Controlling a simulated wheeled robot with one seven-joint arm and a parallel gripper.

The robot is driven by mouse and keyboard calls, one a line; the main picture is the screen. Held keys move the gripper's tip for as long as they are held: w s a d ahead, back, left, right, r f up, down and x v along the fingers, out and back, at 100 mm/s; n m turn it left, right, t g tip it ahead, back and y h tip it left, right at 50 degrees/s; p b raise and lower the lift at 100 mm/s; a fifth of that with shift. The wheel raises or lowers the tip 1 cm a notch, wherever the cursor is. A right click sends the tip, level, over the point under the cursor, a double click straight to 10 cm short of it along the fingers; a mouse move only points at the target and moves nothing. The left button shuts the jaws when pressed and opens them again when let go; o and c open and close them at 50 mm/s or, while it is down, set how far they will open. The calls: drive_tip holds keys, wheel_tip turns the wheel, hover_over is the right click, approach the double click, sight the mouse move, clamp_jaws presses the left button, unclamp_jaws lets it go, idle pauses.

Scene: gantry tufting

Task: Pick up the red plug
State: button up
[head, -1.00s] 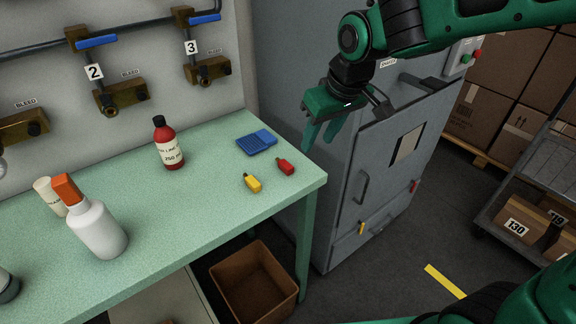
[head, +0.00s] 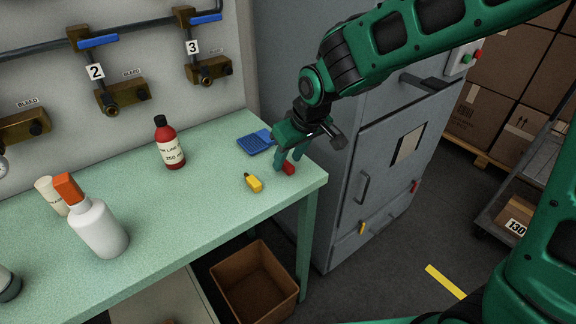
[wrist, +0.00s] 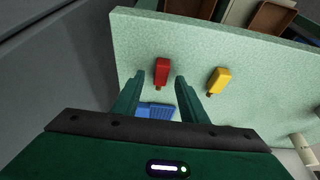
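The red plug (head: 289,168) lies on the green table near its right corner, partly hidden by a finger in the head view. In the wrist view the red plug (wrist: 162,72) lies just ahead of the fingertips, nearer the left one. My gripper (head: 287,163) is low at the plug. In the wrist view my gripper (wrist: 157,82) is open, its two fingers spread apart with nothing held between them. A yellow plug (head: 254,183) lies to the left of the red one in the head view, and to the right of it in the wrist view (wrist: 219,81).
A blue tray (head: 254,143) sits behind the plugs, partly behind my gripper. A red bottle (head: 169,145) and a white spray bottle (head: 100,230) with an orange top stand further left on the table (head: 190,215). A grey cabinet (head: 345,215) stands close on the right.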

drive_tip(key=shift+w+a+f, duration=0.1)
drive_tip(key=shift+w+f, duration=0.1)
drive_tip(key=shift+f, duration=0.35)
clamp_jaws()
drive_tip(key=shift+r, duration=0.15)
